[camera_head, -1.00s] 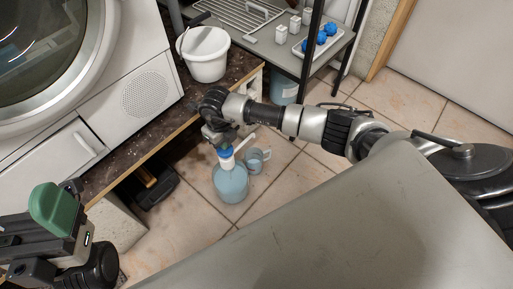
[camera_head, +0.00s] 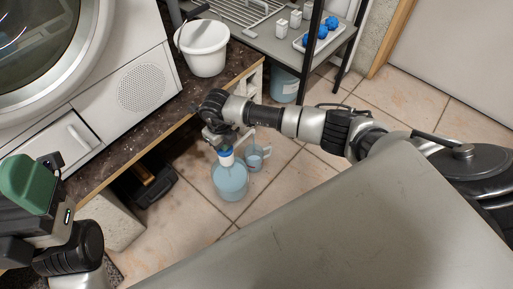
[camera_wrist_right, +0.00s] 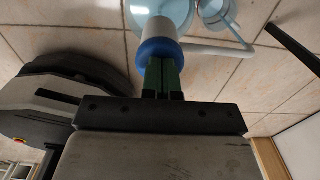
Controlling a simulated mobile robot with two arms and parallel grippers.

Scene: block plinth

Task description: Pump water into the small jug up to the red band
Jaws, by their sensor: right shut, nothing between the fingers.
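A large pale-blue container (camera_head: 231,182) stands on the tiled floor, with a blue-and-white pump top (camera_head: 226,158). The small clear jug (camera_head: 254,160) stands just right of it, bluish inside; its exact level and a red band cannot be made out. My right gripper (camera_head: 221,146) is directly above the pump top. In the right wrist view its shut green fingers (camera_wrist_right: 163,76) meet the pump's blue ring (camera_wrist_right: 159,50), with nothing between them. A white spout (camera_wrist_right: 218,51) extends right; the jug (camera_wrist_right: 213,12) is partly cut off. My left gripper (camera_head: 28,184) is at the left edge.
A white bucket (camera_head: 204,48) stands on the dark worktop (camera_head: 133,136) beside the washing machine. A grey shelf (camera_head: 287,52) holds a tray with blue balls (camera_head: 322,34). A black object (camera_head: 154,187) lies below the worktop. Open tiles (camera_head: 190,232) lie in front.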

